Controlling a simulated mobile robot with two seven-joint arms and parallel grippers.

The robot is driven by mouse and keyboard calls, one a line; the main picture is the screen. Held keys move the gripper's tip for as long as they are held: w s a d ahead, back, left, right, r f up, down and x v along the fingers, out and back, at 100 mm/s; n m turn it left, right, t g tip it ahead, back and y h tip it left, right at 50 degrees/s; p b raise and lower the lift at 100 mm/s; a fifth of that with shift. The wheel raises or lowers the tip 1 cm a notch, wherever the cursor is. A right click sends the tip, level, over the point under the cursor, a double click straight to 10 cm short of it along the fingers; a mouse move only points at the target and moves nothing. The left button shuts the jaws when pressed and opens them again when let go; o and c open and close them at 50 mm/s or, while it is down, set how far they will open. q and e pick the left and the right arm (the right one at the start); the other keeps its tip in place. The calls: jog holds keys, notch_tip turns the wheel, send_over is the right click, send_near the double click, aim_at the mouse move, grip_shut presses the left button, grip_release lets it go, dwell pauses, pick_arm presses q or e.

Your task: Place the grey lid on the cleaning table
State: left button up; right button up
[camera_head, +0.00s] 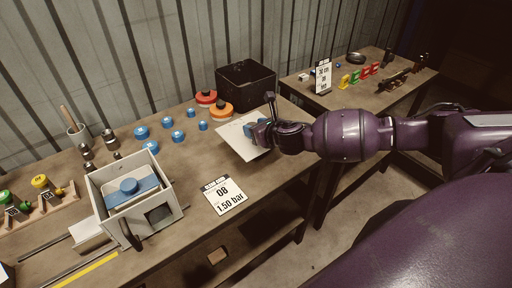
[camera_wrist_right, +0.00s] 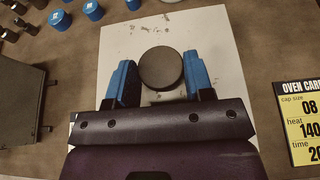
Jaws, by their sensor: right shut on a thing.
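My right gripper (camera_head: 264,124) reaches in from the right over a white sheet with dark smudges on the near table. In the right wrist view, the blue fingers of my right gripper (camera_wrist_right: 161,80) stand on both sides of a round dark grey lid (camera_wrist_right: 160,68) and are shut on it. The lid is over the white sheet (camera_wrist_right: 125,45); whether it touches the sheet I cannot tell. In the head view the white sheet (camera_head: 238,140) is partly covered by the gripper, and the lid is hidden there. My left gripper is not in view.
Blue caps (camera_head: 178,136) and a grey box machine (camera_head: 150,215) are to the left. A printed card (camera_head: 224,195) lies in front. A second table (camera_head: 345,98) stands at right.

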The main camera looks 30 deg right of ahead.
jog(key=shift+f+b, duration=0.4)
jog(key=shift+f, duration=3.65)
jog(key=shift+f, duration=0.1)
jog(key=o, duration=1)
jog(key=shift+o, duration=0.2)
jog(key=v, duration=1.2)
